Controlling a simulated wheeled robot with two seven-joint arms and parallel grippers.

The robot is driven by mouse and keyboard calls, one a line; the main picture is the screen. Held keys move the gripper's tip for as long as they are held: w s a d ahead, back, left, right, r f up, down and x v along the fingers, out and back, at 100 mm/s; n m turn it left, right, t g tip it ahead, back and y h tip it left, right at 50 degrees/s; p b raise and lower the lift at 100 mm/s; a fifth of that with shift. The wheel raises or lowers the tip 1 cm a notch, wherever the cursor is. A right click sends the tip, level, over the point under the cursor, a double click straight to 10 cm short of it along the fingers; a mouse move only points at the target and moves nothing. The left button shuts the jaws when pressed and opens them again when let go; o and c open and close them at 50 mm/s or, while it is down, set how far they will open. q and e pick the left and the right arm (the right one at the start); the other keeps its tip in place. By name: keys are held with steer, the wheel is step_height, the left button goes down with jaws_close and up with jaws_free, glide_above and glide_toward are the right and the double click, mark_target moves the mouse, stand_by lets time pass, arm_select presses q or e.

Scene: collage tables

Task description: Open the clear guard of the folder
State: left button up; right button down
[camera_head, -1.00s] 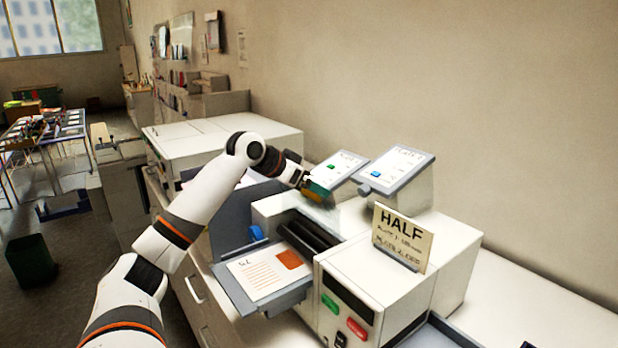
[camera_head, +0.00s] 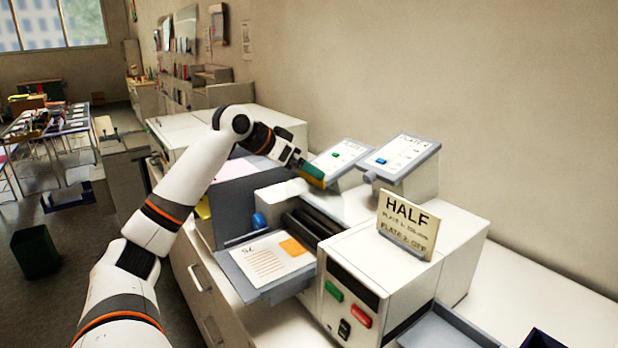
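The folder (camera_head: 352,262) is a white machine on the counter, with dark rollers (camera_head: 312,224) and a feed tray (camera_head: 237,270) holding a printed sheet (camera_head: 265,258). A pale, see-through patch (camera_head: 343,204) behind the rollers may be the clear guard; its edges and how far it is open are hard to make out. My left gripper (camera_head: 313,174), with teal and orange at its tip, is above and behind the rollers, in front of the left plate panel. Whether it touches the guard or is open or shut cannot be told. My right gripper is out of view.
A HALF sign (camera_head: 408,224) stands on the folder. Two tilted plate panels (camera_head: 338,160) (camera_head: 403,158) stand behind. A blue knob (camera_head: 259,220) is beside the rollers. Green and red buttons (camera_head: 334,291) (camera_head: 361,315) are on the front. A grey tray (camera_head: 448,335) is at the lower right.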

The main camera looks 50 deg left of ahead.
arm_select(q)
steer(key=b+v, duration=0.2)
steer(key=v, duration=0.5)
steer(key=shift+s+r+b, duration=0.2)
steer(key=shift+s+b, duration=0.2)
